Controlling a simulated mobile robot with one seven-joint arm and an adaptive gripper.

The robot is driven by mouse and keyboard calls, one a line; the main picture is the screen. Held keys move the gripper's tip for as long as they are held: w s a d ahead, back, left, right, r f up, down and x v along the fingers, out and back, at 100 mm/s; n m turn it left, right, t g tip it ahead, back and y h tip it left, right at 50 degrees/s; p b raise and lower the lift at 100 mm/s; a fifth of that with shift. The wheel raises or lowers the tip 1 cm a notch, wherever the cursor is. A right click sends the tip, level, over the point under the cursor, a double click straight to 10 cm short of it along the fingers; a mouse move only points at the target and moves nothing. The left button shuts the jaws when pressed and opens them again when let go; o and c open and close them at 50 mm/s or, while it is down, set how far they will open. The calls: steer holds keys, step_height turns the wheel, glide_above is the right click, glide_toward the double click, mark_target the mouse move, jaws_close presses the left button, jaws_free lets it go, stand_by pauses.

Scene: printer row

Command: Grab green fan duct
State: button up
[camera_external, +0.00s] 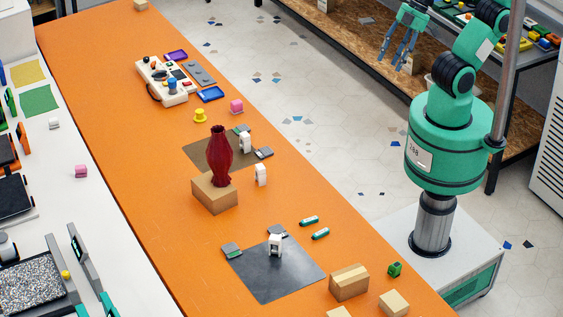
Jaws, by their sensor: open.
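A small green piece (394,269), which looks like the green fan duct, sits on the orange table near its right edge, between two cardboard-coloured boxes. Its fine shape is too small to tell. My gripper (394,66) is at the top of the view, raised over the floor and shelf side, far from the green piece. Its blue-grey fingers hang down, spread open, with nothing seen between them.
A brown box (348,283) and a smaller one (394,303) stand close to the green piece. Two teal cylinders (320,233) lie behind it. A dark mat (270,278) with a white part is to the left. A red vase (219,158) stands on a box.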

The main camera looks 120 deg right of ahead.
steer(key=w+a+f+g, duration=0.2)
steer(key=w+a+f, duration=0.3)
steer(key=w+a, duration=0.45)
steer(key=w+a+f+g, duration=0.1)
steer(key=w+a+f, duration=0.4)
steer(key=w+a, duration=0.45)
steer(key=w+a+f+n+g, duration=0.1)
steer(key=w+a+f, duration=0.3)
steer(key=a+f, duration=1.5)
step_height(320, 180, down, 3)
steer(key=shift+a+f+g+p, duration=0.2)
steer(key=shift+a+g+p, duration=0.2)
steer(key=shift+g, duration=0.4)
steer(key=shift+f, duration=0.1)
